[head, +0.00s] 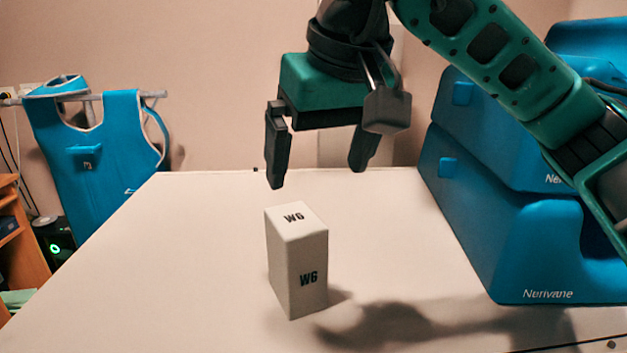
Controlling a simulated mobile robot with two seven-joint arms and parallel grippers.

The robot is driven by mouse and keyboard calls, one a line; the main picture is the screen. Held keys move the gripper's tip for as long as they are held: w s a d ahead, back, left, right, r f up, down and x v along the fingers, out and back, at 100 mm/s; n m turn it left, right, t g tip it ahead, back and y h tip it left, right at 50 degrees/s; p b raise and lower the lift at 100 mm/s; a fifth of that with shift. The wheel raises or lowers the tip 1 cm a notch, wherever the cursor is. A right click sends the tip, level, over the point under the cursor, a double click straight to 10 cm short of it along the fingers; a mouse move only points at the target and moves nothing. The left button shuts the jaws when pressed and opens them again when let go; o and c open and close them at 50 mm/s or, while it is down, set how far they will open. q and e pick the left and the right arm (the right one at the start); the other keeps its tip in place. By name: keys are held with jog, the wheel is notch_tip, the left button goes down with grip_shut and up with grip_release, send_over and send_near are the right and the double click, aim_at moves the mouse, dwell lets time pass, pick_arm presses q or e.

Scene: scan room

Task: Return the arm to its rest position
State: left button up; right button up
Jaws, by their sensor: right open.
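My right gripper (318,172) hangs above the table with its fingers pointing down. Its two dark fingers are spread wide apart with nothing between them. My right arm comes in from the upper right. A white block marked W6 (297,262) stands upright on the white table, below the gripper in the picture and apart from it. My left gripper is not in view.
Blue cases marked Nerivane (520,245) are stacked on the right of the table, close to my right arm. A blue apron (95,165) hangs on a rail at the left. The table's left part (180,265) is clear.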

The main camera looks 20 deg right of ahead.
jog(key=shift+s+r, duration=0.25)
jog(key=shift+r, duration=0.35)
